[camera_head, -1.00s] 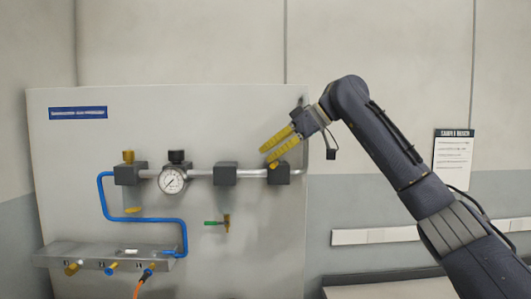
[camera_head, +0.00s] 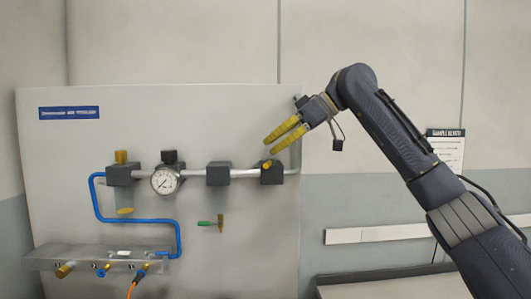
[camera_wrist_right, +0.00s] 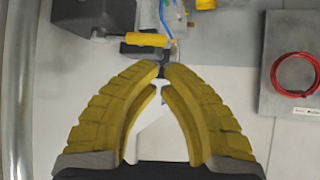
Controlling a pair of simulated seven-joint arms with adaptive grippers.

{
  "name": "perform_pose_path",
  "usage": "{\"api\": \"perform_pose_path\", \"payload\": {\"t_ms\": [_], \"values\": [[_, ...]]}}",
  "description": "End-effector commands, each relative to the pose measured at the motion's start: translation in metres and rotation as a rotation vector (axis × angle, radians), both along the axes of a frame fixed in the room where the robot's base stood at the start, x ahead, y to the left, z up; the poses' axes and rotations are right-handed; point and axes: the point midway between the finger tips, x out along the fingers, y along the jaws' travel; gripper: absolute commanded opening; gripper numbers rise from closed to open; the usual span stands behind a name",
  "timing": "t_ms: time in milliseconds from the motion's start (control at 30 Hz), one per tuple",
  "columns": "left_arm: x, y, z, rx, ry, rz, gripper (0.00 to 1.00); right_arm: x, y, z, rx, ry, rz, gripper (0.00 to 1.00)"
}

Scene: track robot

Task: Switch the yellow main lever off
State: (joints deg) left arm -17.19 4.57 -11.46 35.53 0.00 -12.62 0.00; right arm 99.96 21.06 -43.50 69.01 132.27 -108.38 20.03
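The yellow main lever (camera_head: 267,164) is a short yellow handle on the dark block at the right end of the panel's pipe. It also shows in the right wrist view (camera_wrist_right: 147,39), beyond the fingertips. My right gripper (camera_head: 269,147) has yellow ribbed fingers and is just above the lever in the head view, with a small visible gap. In the right wrist view its fingertips (camera_wrist_right: 162,66) come together with nothing held between them. My left gripper is not in view.
The panel (camera_head: 250,120) also carries a round gauge (camera_head: 165,181), other dark blocks, a blue hose (camera_head: 140,219), a green-handled valve (camera_head: 210,223) and a lower ledge with several fittings. A red coil (camera_wrist_right: 296,74) lies at the right in the wrist view.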

Motion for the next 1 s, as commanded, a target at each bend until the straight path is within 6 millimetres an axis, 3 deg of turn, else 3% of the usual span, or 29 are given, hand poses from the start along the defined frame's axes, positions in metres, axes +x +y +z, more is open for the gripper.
{"api": "perform_pose_path", "payload": {"t_ms": [400, 1000], "values": [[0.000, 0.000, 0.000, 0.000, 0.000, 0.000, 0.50, -0.010, -0.038, 0.032, -0.001, 0.000, 0.005, 0.00], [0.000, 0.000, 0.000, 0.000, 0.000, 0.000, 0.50, -0.012, -0.044, 0.037, -0.001, 0.001, 0.006, 0.00]]}}
